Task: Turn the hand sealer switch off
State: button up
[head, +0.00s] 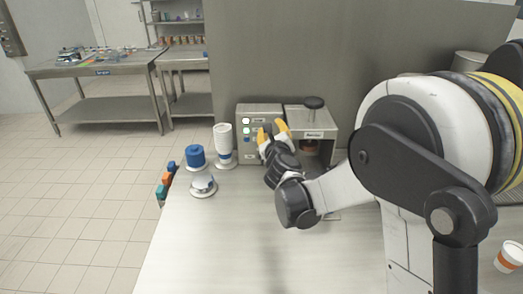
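The hand sealer (318,134) is a grey box with a black round knob on top, at the back of the table. A grey control box (243,112) with small white and blue round buttons or lights and labels stands directly to its left. My gripper (272,130) has yellow fingertips that are spread apart. It is in front of the control box and close to its face; I cannot tell whether it touches. The fingers look empty. The gripper hides part of the control box's right side, and I cannot make out the switch or its position.
Coloured items (165,183) sit at the table's left edge. A white and orange cup (509,257) is at far right. The front table surface (230,245) is clear.

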aim_at(262, 160)
jog(key=a+f+m+g, duration=0.1)
jog(key=f+m, duration=0.1)
jog(key=f, duration=0.3)
jog(key=w+a+f+m+g, duration=0.1)
jog(key=f+m, duration=0.1)
jog(key=f, duration=0.4)
jog(key=a+f+m+g, duration=0.1)
jog(key=f+m, duration=0.1)
jog(key=f, duration=0.4)
jog(key=shift+w+m+h, duration=0.25)
jog(key=shift+m+h, duration=0.15)
jog(key=b+x, duration=0.3)
jog(key=x, duration=0.6)
jog(key=shift+w+d+f, duration=0.15)
jog(key=shift+w+f, duration=0.1)
jog(key=shift+f, duration=0.05)
jog(key=shift+w, duration=0.35)
grip_shut()
